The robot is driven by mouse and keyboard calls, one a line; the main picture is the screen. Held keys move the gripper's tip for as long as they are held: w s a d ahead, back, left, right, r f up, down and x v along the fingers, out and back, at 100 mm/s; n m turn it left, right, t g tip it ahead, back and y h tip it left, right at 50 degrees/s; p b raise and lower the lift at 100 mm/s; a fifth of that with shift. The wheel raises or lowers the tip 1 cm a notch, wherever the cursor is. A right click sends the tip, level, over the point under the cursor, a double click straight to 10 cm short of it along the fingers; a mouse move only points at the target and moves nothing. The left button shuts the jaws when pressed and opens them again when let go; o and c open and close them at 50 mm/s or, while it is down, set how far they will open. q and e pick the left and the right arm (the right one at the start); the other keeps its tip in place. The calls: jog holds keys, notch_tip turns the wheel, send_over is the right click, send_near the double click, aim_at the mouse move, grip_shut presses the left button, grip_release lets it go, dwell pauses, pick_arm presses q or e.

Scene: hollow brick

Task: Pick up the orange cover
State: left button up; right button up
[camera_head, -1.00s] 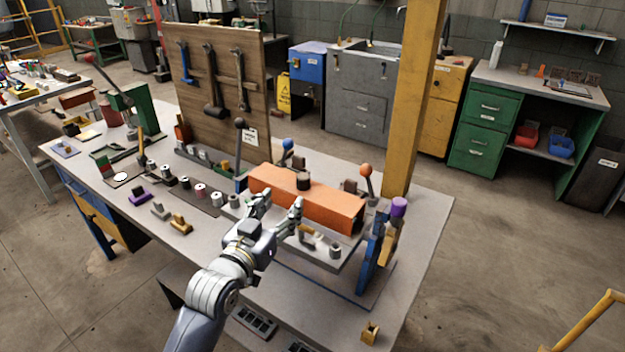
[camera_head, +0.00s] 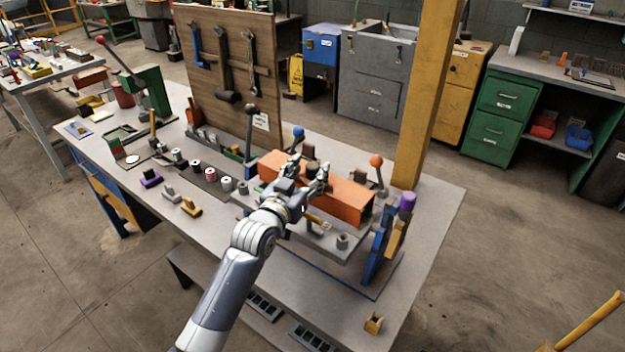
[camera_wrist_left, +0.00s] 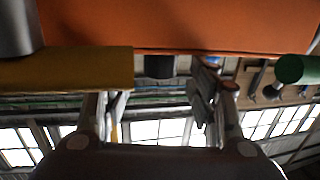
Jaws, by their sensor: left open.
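The orange cover (camera_head: 348,197) is a long box-like piece on the machine at the middle of the bench. My left gripper (camera_head: 308,172) is open and overlaps the cover's middle in the head view, hiding part of it and most of the dark knob seen on its top. In the left wrist view the orange surface (camera_wrist_left: 180,25) fills the top of the picture, beyond the open fingers (camera_wrist_left: 158,100). I cannot tell whether the fingers touch the cover. My right gripper is not in view.
A lever with an orange ball (camera_head: 376,161) and a blue-ball lever (camera_head: 298,132) stand behind the cover. A purple-topped part (camera_head: 407,201) is at its right end. A wooden tool board (camera_head: 228,75) and yellow post (camera_head: 428,100) rise behind.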

pick_arm(q)
jog(key=shift+x, duration=1.45)
jog(key=shift+f, duration=0.1)
grip_shut()
